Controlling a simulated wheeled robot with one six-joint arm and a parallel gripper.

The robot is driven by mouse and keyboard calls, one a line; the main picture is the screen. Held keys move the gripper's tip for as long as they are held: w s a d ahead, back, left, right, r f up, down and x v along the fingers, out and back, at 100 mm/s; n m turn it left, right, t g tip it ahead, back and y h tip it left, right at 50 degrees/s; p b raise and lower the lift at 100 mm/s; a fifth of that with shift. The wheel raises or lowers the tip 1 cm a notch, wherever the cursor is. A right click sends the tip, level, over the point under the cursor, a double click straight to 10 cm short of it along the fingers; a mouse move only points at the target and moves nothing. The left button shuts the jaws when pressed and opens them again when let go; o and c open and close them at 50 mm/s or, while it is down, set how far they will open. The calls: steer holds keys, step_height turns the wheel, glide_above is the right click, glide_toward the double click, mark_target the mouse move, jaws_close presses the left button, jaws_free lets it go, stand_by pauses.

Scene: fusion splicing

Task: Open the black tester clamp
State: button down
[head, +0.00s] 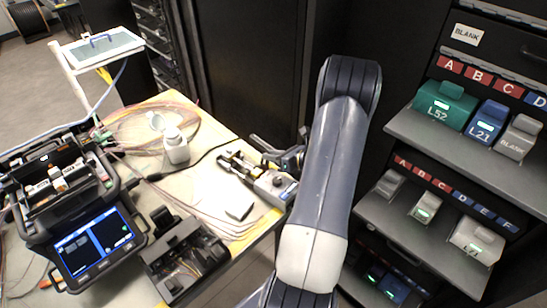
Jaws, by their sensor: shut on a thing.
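The tester (272,187), a light grey and dark handheld device, lies on the right part of the table. The black tester clamp (236,163) is at its far left end, dark with yellowish parts. My gripper (262,152) is at the tester, just right of the clamp, and is shut on part of the clamp. The contact is small and partly hidden by my gripper, so I cannot tell how far the clamp is open.
A fusion splicer (88,238) with a lit screen stands at the left. Loose fibres lie around. A shelf of labelled cassettes (440,140) stands at the right.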

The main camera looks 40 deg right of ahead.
steer(key=shift+a+n+h+b, duration=0.15)
steer(key=shift+n+h+b, duration=0.3)
steer(key=shift+b, duration=0.7)
steer(key=shift+r, duration=0.1)
steer(key=c, duration=1.4)
jaws_free()
steer(key=shift+s, duration=0.1)
steer(key=b+v, duration=0.1)
steer(key=v, duration=0.9)
steer(key=shift+s+r, duration=0.15)
steer(key=shift+s, duration=0.25)
